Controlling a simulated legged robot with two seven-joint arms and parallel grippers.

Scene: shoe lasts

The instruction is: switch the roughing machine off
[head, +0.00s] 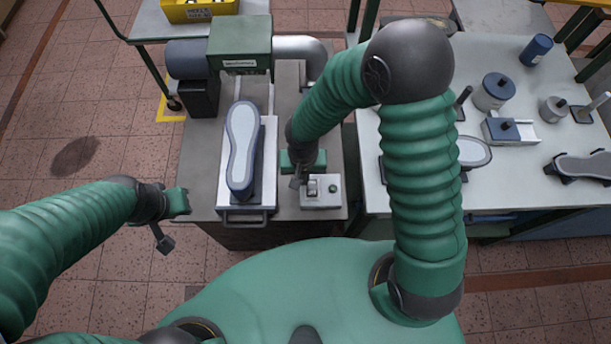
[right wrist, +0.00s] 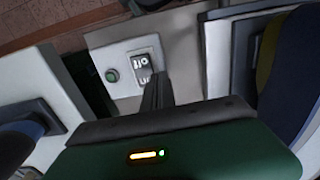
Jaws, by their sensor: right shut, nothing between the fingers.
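The roughing machine has a green head (head: 240,45) and a blue motor at the back of a grey bench. Its pale switch box (head: 322,202) sits at the bench's front right, with a rocker switch (head: 313,187) and a round green button (head: 333,188). In the right wrist view the rocker (right wrist: 142,66) and green button (right wrist: 112,75) show clearly. My right gripper (head: 296,183) is shut and empty, just left of the rocker; its fingertips (right wrist: 155,85) partly overlap the rocker's edge, and contact cannot be told. My left gripper (head: 164,242) hangs left of the bench; its jaw state is unclear.
A blue last with a pale sole (head: 242,145) lies on a carriage with a front handle (head: 246,219), left of the switch box. A white table (head: 510,75) with pots, a blue cup and more lasts stands at right. A yellow crate (head: 198,12) is at the back.

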